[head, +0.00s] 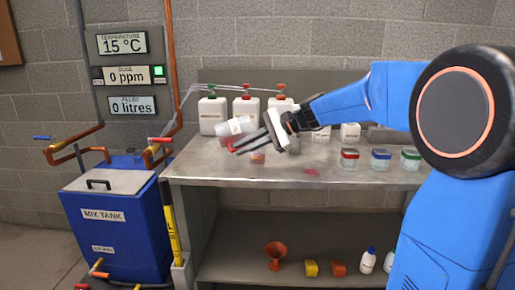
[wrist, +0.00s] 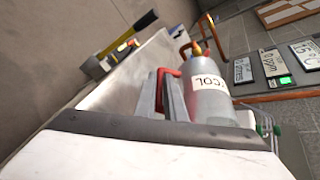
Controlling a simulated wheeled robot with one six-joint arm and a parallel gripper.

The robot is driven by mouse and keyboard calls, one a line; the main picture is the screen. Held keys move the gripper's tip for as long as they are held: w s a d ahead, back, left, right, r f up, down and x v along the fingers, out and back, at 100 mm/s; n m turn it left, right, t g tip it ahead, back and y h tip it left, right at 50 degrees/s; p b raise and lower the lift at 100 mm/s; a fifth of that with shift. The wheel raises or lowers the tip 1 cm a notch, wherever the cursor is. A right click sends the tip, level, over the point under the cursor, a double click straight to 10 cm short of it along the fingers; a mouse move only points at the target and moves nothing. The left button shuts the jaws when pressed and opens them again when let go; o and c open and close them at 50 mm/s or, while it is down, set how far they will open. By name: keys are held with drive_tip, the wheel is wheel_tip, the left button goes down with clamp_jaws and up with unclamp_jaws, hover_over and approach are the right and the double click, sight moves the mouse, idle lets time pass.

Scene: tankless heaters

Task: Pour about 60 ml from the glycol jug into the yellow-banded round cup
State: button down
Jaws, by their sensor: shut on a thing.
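My gripper (head: 252,142) is shut on the red handle of the glycol jug (head: 224,132) and holds it above the left part of the bench. The jug is a pale translucent bottle, tilted well over in the head view. In the wrist view the jug (wrist: 208,98) shows a label ending in "COL", and its red handle (wrist: 166,78) lies between the fingers (wrist: 160,98). A small cup (head: 258,157) with an orange tint stands on the bench just below the gripper. I cannot make out a yellow band on it. No stream of liquid is visible.
Several white jugs (head: 212,114) stand along the back of the bench (head: 215,172). Red (head: 349,158), blue (head: 381,160) and green (head: 410,159) lidded jars stand at right. A reddish patch (head: 312,171) marks the bench front. The blue mix tank (head: 115,220) is at left.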

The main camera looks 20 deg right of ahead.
drive_tip(key=shift+a+f+h, duration=0.2)
drive_tip(key=shift+a+h, duration=0.1)
drive_tip(key=shift+h, duration=0.3)
drive_tip(key=shift+d+f+n+g+h, duration=0.1)
drive_tip(key=shift+f+n+g+h, duration=0.2)
drive_tip(key=shift+h, duration=0.35)
drive_tip(key=shift+d+f+g+h, duration=0.1)
drive_tip(key=shift+f+h, duration=0.25)
drive_tip(key=shift+h, duration=0.3)
drive_tip(key=shift+d+r+h, duration=0.1)
drive_tip(key=shift+r+h, duration=0.15)
drive_tip(key=shift+h, duration=0.55)
drive_tip(key=shift+r, duration=0.1)
drive_tip(key=shift+h, duration=0.4)
